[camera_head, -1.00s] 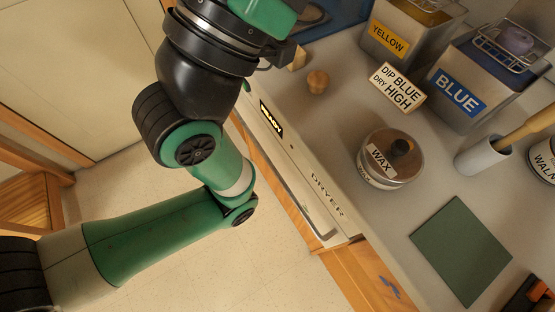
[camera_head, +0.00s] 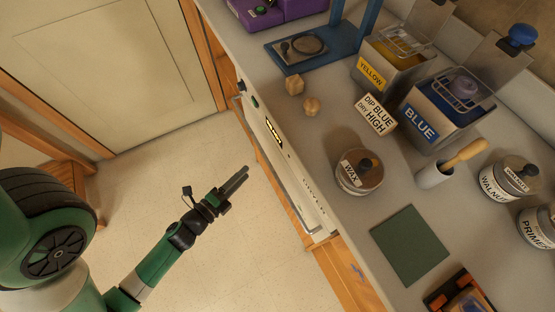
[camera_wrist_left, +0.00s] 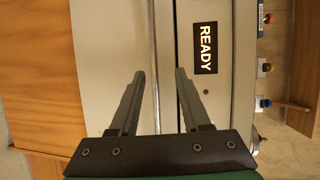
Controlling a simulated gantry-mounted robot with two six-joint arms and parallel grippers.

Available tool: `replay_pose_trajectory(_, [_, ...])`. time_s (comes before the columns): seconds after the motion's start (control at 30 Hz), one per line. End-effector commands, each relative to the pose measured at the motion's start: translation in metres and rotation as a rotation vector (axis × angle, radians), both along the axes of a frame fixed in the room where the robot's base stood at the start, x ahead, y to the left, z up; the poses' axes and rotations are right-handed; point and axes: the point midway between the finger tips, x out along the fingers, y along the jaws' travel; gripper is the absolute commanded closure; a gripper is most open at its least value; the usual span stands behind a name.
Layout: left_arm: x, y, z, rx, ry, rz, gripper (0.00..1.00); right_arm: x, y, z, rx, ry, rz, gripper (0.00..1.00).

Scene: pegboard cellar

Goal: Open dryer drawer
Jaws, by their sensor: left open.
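The dryer (camera_head: 289,165) is a pale unit set in the bench front, with a lit READY sign (camera_head: 273,133) that also shows in the left wrist view (camera_wrist_left: 205,48). Its drawer looks shut, with a long bar handle along the front. In the left wrist view the handle (camera_wrist_left: 154,50) runs upright between the lines of the two fingers. My left gripper (camera_head: 239,175) is open and empty, pointing at the dryer front. It looks a little short of the handle; the exact gap is hard to tell. My right gripper is not in view.
On the bench top are wooden knobs (camera_head: 295,84), a wax jar (camera_head: 359,172), yellow (camera_head: 392,73) and blue dye tanks (camera_head: 439,112) and a green mat (camera_head: 410,245). A wooden stool (camera_head: 72,184) stands at the left. The floor before the dryer is clear.

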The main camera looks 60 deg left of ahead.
Motion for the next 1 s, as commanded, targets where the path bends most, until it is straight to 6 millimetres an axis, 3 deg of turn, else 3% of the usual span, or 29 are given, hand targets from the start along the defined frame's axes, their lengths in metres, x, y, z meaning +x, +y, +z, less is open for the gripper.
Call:
replay_pose_trajectory(0.1, [-0.01,-0.011,-0.01,0.022,0.048,-0.022,0.53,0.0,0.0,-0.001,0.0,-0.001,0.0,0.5])
replay_pose_trajectory(0.27, [-0.005,-0.009,-0.011,0.025,0.046,-0.025,0.53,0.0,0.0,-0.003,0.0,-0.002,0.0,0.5])
replay_pose_trajectory(0.43, [0.02,0.002,-0.017,0.027,0.041,-0.028,0.53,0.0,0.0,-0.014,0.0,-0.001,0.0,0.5])
replay_pose_trajectory(0.7, [0.073,0.028,-0.023,0.024,0.042,-0.022,0.53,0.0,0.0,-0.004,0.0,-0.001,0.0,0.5])
replay_pose_trajectory(1.0, [0.094,0.039,-0.03,0.022,0.045,-0.02,0.53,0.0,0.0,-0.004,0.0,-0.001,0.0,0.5])
